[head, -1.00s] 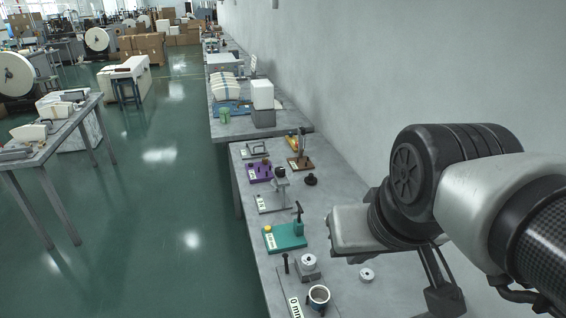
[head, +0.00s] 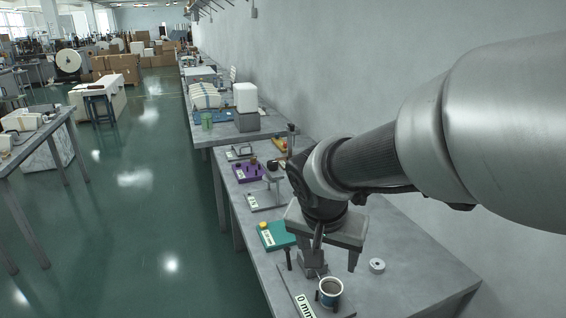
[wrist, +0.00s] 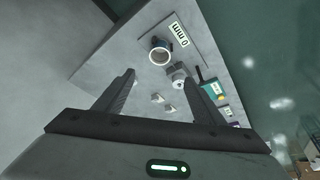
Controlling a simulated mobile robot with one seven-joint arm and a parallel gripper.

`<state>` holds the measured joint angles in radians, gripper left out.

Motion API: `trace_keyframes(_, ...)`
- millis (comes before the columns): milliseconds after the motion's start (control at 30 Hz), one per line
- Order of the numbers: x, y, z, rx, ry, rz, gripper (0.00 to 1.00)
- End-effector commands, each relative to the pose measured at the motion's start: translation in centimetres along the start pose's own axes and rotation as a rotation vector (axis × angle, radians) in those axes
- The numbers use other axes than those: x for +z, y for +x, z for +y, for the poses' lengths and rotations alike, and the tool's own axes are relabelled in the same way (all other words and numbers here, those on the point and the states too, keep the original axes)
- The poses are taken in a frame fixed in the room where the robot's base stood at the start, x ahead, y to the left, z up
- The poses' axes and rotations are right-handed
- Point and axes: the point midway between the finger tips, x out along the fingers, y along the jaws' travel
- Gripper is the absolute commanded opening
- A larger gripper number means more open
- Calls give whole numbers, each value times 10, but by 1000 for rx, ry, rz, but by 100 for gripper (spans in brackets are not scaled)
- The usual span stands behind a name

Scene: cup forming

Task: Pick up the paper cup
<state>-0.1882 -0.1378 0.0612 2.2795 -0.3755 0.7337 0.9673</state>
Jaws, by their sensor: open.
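An open-topped round cup with a pale rim and dark inside (head: 330,291) stands upright near the front of the bench, beside a plate marked "0 mm". I take it for the paper cup; its material is hard to tell. My gripper (head: 334,266) is open and empty above the bench, behind the cup in the head view. In the wrist view its two fingers (wrist: 162,74) are spread apart, not touching the cup.
The "0 mm" plate (head: 303,305) lies left of the cup. A metal block (wrist: 181,74) is close to it. A teal fixture (head: 276,235) and a purple fixture (head: 248,173) stand farther back. A white ring (head: 376,265) lies right. The bench's right part is clear; a wall runs along it.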

Motion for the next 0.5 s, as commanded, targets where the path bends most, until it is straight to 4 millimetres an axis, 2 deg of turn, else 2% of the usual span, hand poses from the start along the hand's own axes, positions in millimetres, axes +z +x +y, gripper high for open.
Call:
trace_keyframes(300,2,67,1,3,1,-5,64)
trace_keyframes(500,2,103,1,2,1,-4,64)
